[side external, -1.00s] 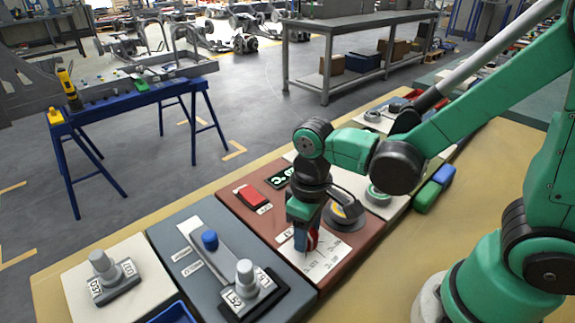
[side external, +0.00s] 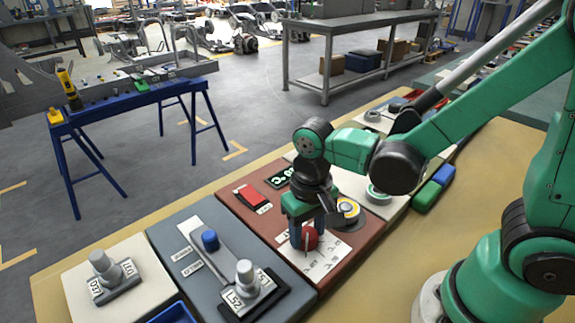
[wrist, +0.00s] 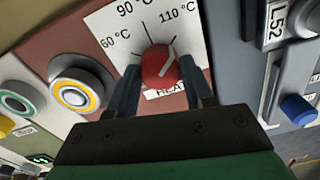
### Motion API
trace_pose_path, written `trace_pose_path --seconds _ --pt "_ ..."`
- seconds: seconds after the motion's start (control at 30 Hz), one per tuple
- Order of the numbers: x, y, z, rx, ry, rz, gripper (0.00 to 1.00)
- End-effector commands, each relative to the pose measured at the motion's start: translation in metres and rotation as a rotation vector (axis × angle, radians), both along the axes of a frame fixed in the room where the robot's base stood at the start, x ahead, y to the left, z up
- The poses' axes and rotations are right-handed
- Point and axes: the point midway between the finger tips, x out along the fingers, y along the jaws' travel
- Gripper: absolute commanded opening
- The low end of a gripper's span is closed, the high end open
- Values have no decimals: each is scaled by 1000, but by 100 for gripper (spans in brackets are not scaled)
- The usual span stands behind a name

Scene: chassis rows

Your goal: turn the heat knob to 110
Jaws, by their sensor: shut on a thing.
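The red heat knob (wrist: 156,66) sits on a white dial plate (wrist: 125,22) marked 60, 90 and 110 °C, above a partly hidden HEAT label. A pale line on the knob slants to the upper right, roughly toward the mark beside 110 °C. My gripper (wrist: 162,80) is shut on the knob, one dark finger on each side. In the side external view, my gripper (side external: 303,232) points down at the red knob (side external: 309,238) on the brown panel (side external: 235,202). The number on the small green display (side external: 281,178) is too small to read.
A yellow-ringed button (wrist: 76,92) is beside the dial, and a red switch (side external: 249,194) is on the same panel. The grey panel with a blue-knobbed slider (side external: 210,240) adjoins it. Green and blue blocks (side external: 434,187) lie toward my base.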

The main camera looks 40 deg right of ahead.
Motion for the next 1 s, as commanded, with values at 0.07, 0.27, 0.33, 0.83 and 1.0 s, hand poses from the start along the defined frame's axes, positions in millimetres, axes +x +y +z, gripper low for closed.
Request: trace_pose_path --seconds 0.07,0.27,0.33,0.83,1.0 --pt "0 0 0 0 0 -3 0" --pt "0 0 0 0 0 -2 0" --pt "0 0 0 0 0 -2 63" --pt "0 0 8 0 0 0 78" --pt "0 0 26 0 0 0 78"
